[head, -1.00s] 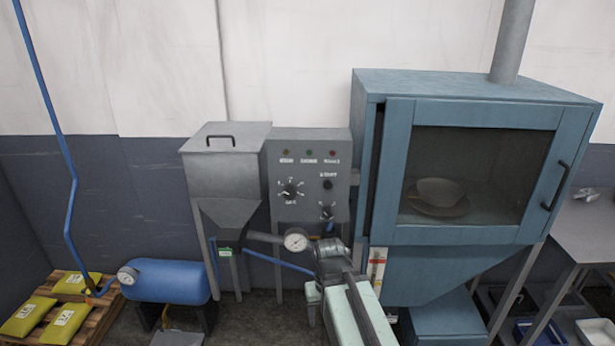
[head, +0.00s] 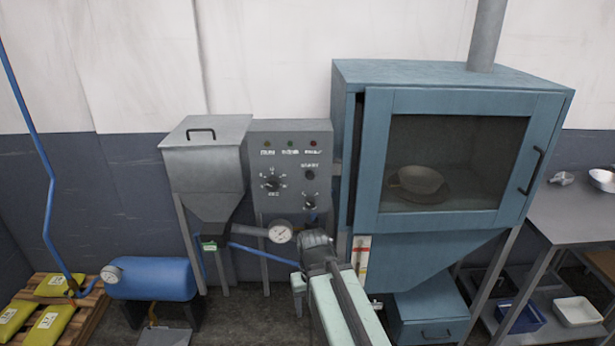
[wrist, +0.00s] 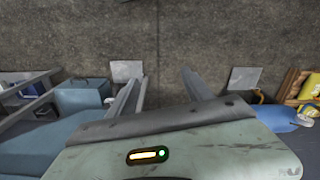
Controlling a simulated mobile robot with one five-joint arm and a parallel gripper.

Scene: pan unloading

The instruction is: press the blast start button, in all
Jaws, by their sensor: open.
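The grey control panel (head: 284,214) stands between the hopper and the blue cabinet in the head view. A small dark round button (head: 310,175) sits on its right side under a label too blurred to read surely. A round selector knob (head: 271,183) is to its left and another knob (head: 310,201) is below it. My gripper (head: 317,247) is in front of and below the panel, apart from the button; its fingers are unclear there. In the wrist view my gripper (wrist: 162,83) shows two spread fingers with nothing between them. The button does not show in the wrist view.
The blue cabinet (head: 550,120), with a pan behind its window, stands close right of the panel. The hopper (head: 205,170) and blue tank (head: 150,280) are left; a grey table (head: 570,215) is right.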

